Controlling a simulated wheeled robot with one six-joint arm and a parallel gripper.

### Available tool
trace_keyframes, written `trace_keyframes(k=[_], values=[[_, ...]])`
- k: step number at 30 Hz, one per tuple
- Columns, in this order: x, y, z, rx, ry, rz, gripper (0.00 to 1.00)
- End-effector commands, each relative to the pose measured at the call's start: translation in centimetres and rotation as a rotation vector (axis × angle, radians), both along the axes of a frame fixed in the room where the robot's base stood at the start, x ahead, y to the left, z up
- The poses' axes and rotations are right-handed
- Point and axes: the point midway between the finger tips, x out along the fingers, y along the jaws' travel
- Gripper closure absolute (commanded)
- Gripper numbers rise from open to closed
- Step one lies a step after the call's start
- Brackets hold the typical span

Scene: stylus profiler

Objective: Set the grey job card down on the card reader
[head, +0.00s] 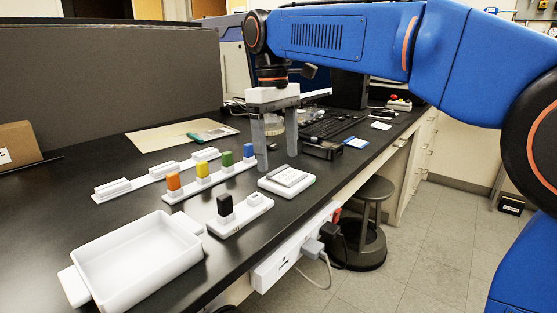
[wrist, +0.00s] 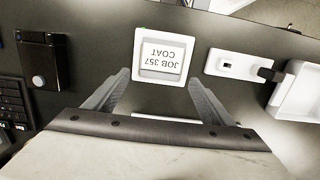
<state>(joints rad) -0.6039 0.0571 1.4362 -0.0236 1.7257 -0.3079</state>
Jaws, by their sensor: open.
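The grey job card (head: 288,176) lies flat on the white, square card reader (head: 285,189) near the bench's front edge. In the wrist view the card (wrist: 163,56) reads "JOB 357 COAT", upside down, inside the reader's white rim (wrist: 139,55). My gripper (head: 278,162) is open, with its fingers pointing down just behind the reader. In the wrist view the gripper's fingertips (wrist: 158,78) are spread wide, with the card and reader beyond them and nothing held. I cannot tell the exact height of the fingertips above the bench.
A white holder with a black block (head: 225,205) stands left of the reader, and a white tray (head: 139,255) further left. A rail of coloured blocks (head: 202,172) lies behind. A black device (head: 322,150) and keyboard (head: 330,127) are on the right.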

Motion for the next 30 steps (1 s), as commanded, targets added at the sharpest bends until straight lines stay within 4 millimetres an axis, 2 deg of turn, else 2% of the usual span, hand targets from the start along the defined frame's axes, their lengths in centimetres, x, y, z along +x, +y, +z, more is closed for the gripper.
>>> trace_keyframes(k=[9, 15, 26, 30], values=[[0.4, 0.5, 6.1, 0.001, -0.002, 0.000, 0.24], [0.5, 0.6, 8.7, 0.000, -0.001, 0.000, 0.24], [0.5, 0.5, 9.5, 0.000, 0.000, -0.001, 0.24], [0.2, -1.0, 9.2, 0.008, -0.012, -0.029, 0.24]])
